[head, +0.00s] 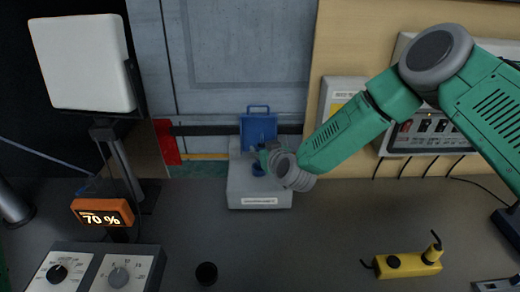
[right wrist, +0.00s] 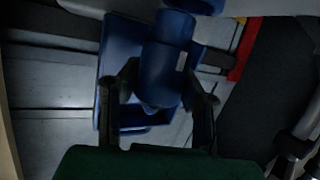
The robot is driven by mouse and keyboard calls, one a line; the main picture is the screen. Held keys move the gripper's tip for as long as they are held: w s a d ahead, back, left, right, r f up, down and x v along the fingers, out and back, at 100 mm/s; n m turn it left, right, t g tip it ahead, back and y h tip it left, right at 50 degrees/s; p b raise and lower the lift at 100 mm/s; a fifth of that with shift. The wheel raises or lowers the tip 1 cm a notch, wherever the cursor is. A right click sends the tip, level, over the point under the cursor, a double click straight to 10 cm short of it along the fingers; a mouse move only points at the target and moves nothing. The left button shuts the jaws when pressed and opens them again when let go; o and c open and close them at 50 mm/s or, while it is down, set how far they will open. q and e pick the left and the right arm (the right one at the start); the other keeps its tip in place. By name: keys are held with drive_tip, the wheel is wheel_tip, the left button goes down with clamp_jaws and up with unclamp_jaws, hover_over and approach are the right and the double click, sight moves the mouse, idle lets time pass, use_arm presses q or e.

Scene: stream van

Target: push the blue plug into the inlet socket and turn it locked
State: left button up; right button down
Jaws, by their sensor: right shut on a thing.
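The blue plug (right wrist: 168,60) is a thick blue cylinder between the two dark fingers of my right gripper (right wrist: 160,100), which is shut on it. In the head view my right gripper (head: 264,158) is small and partly hidden by its own wrist, above the grey inlet box (head: 258,190). The inlet's blue lid (head: 258,130) stands raised behind it. In the right wrist view another blue round part, seemingly the inlet socket (right wrist: 197,5), shows at the top edge, close to the plug's far end. I cannot tell whether the plug is inside it. My left gripper is out of view.
A yellow tool (head: 408,263) lies on the dark bench at right. A breaker panel (head: 430,125) with cables is on the wall behind my right arm. An orange 70 % display (head: 102,212), a lamp panel (head: 84,63) and knob boxes (head: 95,271) stand at left.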

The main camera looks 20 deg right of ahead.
drive_tip(key=shift+a, duration=0.2)
drive_tip(key=shift+a+r, duration=0.1)
drive_tip(key=shift+a, duration=0.4)
drive_tip(key=shift+d+f+b, duration=0.4)
drive_tip(key=shift+d+f, duration=0.05)
drive_tip(key=shift+f, duration=0.15)
drive_tip(key=shift+a+f, duration=0.15)
drive_tip(key=shift+a+f+b, duration=0.2)
drive_tip(key=shift+f+b, duration=0.1)
drive_tip(key=shift+b, duration=0.05)
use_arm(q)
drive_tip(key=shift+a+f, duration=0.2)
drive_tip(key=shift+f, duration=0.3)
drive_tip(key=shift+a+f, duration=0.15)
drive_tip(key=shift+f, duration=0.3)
use_arm(e)
drive_tip(key=shift+f, duration=0.1)
use_arm(q)
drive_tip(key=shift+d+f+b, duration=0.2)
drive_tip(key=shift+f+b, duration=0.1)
drive_tip(key=shift+b, duration=0.15)
use_arm(e)
drive_tip(key=shift+d+f, duration=0.2)
drive_tip(key=shift+f, duration=0.25)
